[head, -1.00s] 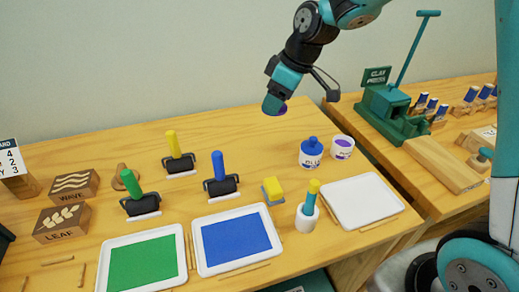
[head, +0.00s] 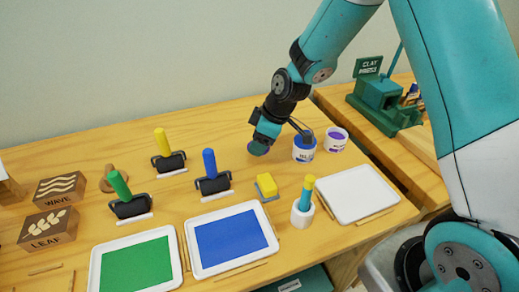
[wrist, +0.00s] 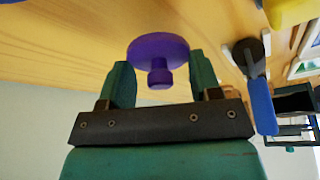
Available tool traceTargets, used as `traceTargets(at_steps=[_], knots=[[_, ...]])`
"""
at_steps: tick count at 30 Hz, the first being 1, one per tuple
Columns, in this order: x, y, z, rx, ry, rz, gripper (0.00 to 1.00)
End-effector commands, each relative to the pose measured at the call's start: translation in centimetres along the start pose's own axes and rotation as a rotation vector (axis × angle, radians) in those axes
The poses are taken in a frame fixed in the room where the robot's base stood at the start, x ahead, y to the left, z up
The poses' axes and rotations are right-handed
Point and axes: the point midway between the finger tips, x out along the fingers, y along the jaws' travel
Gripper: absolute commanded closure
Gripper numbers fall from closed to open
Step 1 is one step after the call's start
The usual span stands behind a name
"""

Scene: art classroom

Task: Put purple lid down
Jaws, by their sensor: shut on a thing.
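The purple lid (wrist: 158,47), a flat disc with a short knob, sits between the two fingers of my gripper (wrist: 160,72) in the wrist view. My gripper is shut on it. In the head view my gripper (head: 259,146) is low over the back part of the table, left of the blue jar, and the lid is hidden there. I cannot tell whether the lid touches the table. The white jar with purple paint (head: 335,144) stands open at the back right.
The blue jar (head: 303,155) is close to the right of my gripper, its top partly covered by my arm. A blue-handled roller (head: 212,180), yellow sponge (head: 266,184) and white tray (head: 358,194) are nearer the front. The wooden table (head: 225,130) is bare behind the rollers.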

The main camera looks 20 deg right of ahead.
Motion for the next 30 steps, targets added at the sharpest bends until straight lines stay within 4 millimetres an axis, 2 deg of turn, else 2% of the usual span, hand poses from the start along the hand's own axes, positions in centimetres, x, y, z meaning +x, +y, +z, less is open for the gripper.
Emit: traceTargets(at_steps=[6, 13, 14, 16, 17, 26, 30], knots=[[2.8, -0.1, 1.2, 0.001, -0.002, -0.003, 0.64], [3.2, 0.0, 1.3, 0.000, 0.000, 0.000, 0.64], [3.2, 0.0, 1.4, 0.000, 0.000, 0.000, 0.35], [3.2, 0.0, 1.3, 0.000, 0.000, 0.000, 0.19], [3.2, 0.0, 1.3, 0.000, 0.000, 0.000, 0.15], [3.0, 0.0, 1.3, 0.000, 0.000, 0.001, 0.15], [1.4, 0.1, 1.3, 0.001, 0.002, 0.004, 0.15]])
